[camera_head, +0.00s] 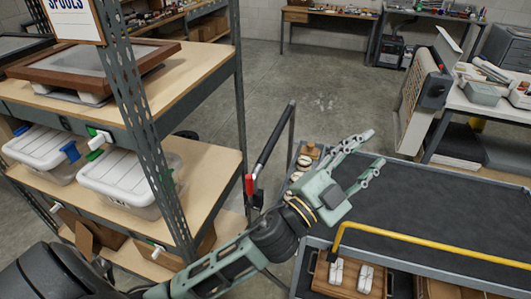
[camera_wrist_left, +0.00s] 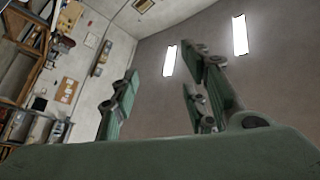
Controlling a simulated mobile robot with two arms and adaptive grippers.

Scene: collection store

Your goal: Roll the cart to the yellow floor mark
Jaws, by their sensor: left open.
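A cart with a dark flat top (camera_head: 440,205) and a pale metal rim stands at the right of the head view. A yellow bar (camera_head: 430,246) runs along its near side. A black bar handle (camera_head: 272,140) with a red piece stands on grey posts at its left end. My left gripper (camera_head: 368,152) is open and empty over the cart's far left part, its fingers pointing right and away. Its open fingers also show in the left wrist view (camera_wrist_left: 165,100), against wall and ceiling lights. I see no yellow floor mark. My right gripper is out of view.
A shelf rack (camera_head: 150,130) with white lidded bins stands close on the left. A workbench (camera_head: 490,105) with a guillotine-like device stands beyond the cart at right. Bare concrete floor (camera_head: 310,80) lies open between them, up to the back tables.

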